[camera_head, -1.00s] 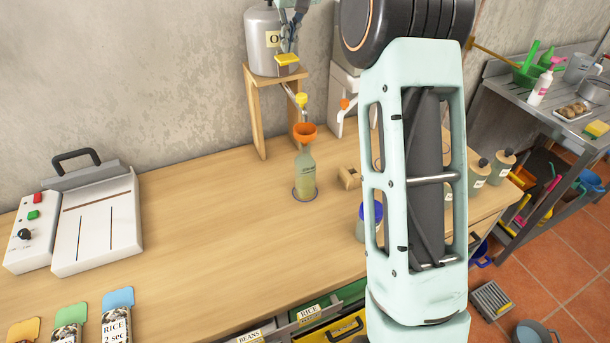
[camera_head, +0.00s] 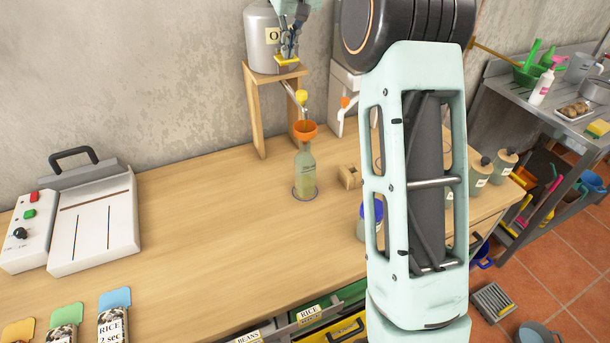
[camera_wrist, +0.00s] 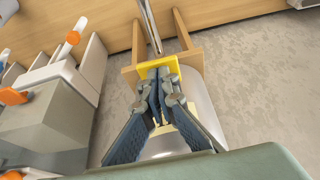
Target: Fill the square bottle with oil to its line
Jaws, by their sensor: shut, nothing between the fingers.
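The bottle (camera_head: 305,180) stands upright on a round spot on the table, with pale yellow-green liquid in it. An orange funnel (camera_head: 305,131) sits in its neck. The grey oil tank (camera_head: 263,48), its label partly hidden, stands on a wooden stand (camera_head: 258,115). I cannot tell for sure whether oil is flowing. My gripper (camera_head: 288,58) is shut and empty, its fingertips at the yellow tap plate (camera_head: 284,63). The wrist view shows the fingertips (camera_wrist: 160,75) against the yellow plate (camera_wrist: 158,64).
A white dispenser with an orange knob (camera_head: 346,102) stands right of the stand. A small wooden block (camera_head: 348,177) is right of the bottle. A blue-lidded jar (camera_head: 371,216) is partly behind my arm. The table's middle is clear.

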